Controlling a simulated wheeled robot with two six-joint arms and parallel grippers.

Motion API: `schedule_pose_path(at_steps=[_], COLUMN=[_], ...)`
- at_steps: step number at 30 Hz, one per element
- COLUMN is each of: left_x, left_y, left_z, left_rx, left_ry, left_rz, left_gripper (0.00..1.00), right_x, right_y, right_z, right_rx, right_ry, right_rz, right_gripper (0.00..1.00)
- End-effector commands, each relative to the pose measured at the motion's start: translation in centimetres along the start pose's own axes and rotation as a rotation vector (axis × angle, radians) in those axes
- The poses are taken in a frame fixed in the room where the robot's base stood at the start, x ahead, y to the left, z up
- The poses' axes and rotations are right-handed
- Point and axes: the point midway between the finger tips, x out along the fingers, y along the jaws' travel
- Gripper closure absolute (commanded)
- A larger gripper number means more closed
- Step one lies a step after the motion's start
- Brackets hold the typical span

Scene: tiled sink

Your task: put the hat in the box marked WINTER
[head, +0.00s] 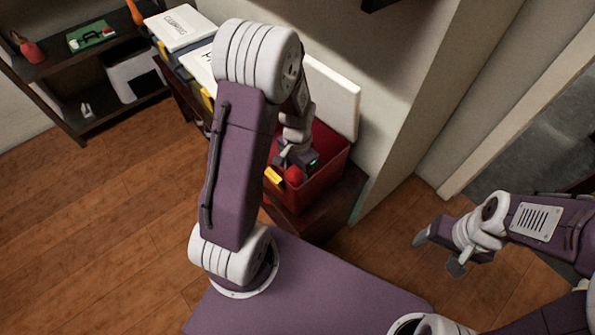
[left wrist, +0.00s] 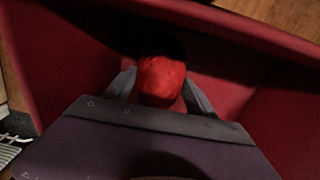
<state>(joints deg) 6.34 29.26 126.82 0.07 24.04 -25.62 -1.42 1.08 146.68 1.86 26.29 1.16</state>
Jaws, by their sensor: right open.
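A red, rounded soft-looking thing, which I take for the hat (head: 293,174), is inside the open red box (head: 327,172) at the middle. The hat also shows in the left wrist view (left wrist: 161,80), between the two grey fingers of my left gripper (left wrist: 161,92), which appear to press on its sides. In the head view my left gripper (head: 296,163) is down within the box walls (left wrist: 275,45). A small yellow tag is on the box's near side, its writing unreadable. My right gripper (head: 438,254) is open and empty at the right, away from the box.
A white lid (head: 332,95) stands upright behind the red box, by the wall. Boxes with white lettered lids (head: 180,27) stand to its left. A dark shelf (head: 75,60) with small items is at the far left. The wooden floor (head: 90,210) at left is clear.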

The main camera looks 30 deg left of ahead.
Motion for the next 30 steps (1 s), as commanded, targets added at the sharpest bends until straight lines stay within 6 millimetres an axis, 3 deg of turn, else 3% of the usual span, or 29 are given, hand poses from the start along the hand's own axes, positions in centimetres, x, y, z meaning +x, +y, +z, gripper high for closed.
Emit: schedule_pose_path(at_steps=[11, 14, 24, 30], left_x=[-0.4, -2.1, -10.5, -12.3], left_y=[0.0, -0.1, 0.0, 0.0], left_z=[0.0, -0.1, -0.1, 0.0], left_rx=[0.000, 0.000, 0.000, 0.000], left_ry=[0.001, 0.004, 0.004, 0.001], left_rz=[0.000, -0.002, -0.002, 0.000], left_gripper=[0.19, 0.19, 0.19, 0.19], right_x=[-0.2, -1.2, -5.2, -5.8], right_y=[0.0, 0.0, -0.1, -0.1], right_z=[0.0, -0.1, -0.6, -0.6], right_rx=[0.000, 0.000, 0.000, 0.000], right_ry=[0.000, 0.000, 0.000, 0.000], right_rz=[0.000, 0.000, 0.000, 0.000], right_gripper=[0.30, 0.30, 0.30, 0.30])
